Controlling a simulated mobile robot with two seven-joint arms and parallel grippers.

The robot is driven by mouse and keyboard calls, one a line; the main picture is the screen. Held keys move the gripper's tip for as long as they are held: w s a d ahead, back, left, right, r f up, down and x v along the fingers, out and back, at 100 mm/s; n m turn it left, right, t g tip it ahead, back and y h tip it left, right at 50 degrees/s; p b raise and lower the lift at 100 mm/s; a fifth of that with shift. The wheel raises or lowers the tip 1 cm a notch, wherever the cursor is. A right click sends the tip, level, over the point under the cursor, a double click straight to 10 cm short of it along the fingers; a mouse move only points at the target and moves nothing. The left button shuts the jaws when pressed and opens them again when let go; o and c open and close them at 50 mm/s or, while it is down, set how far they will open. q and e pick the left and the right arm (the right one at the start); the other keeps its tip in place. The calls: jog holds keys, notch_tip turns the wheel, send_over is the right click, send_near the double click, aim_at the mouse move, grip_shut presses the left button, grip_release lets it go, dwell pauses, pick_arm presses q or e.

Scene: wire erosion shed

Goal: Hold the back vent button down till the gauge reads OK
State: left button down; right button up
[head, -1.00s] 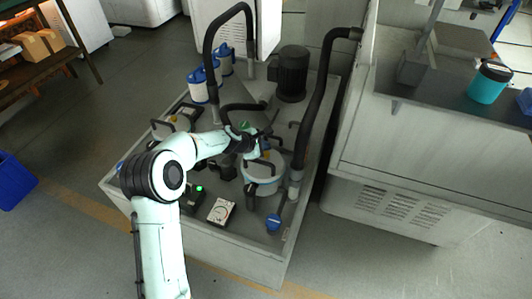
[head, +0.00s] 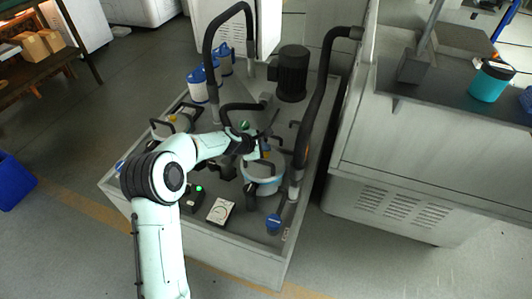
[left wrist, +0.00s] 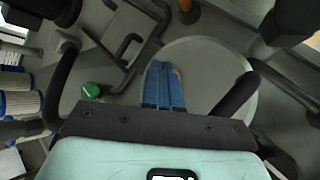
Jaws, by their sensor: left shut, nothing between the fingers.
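My left gripper (head: 264,155) is shut and empty, above the round pale lid of the right-hand pot (head: 264,183). In the left wrist view its blue fingers (left wrist: 163,68) lie side by side over the grey lid (left wrist: 215,70). I cannot tell whether the fingertips touch anything. No vent button shows clearly; the gripper and arm hide part of the lid. A small white dial gauge (head: 221,211) faces up near the front of the machine top; its reading is too small to make out. My right gripper is not in view.
A black box with a lit green lamp (head: 198,188) stands left of the gauge. A green knob (head: 245,126), thick black hoses (head: 318,95), a dark motor (head: 292,73) and white-and-blue filters (head: 198,88) crowd the top. A blue valve handle (head: 273,222) is at the front right.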

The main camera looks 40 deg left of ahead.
aim_at(265, 154)
pick_arm(q)
jog(key=shift+f+b, duration=0.55)
jog(key=shift+f, duration=0.1)
dwell(0.4)
jog(key=shift+s+f, duration=0.25)
jog(key=shift+f, duration=0.1)
dwell(2.2)
dwell(0.8)
jog(key=shift+w+r+p, duration=0.2)
jog(key=shift+r+p, duration=0.45)
jog(key=shift+r, duration=0.5)
jog(key=shift+w+r+p, duration=0.1)
jog(key=shift+r+p, duration=2)
jog(key=shift+r, duration=0.4)
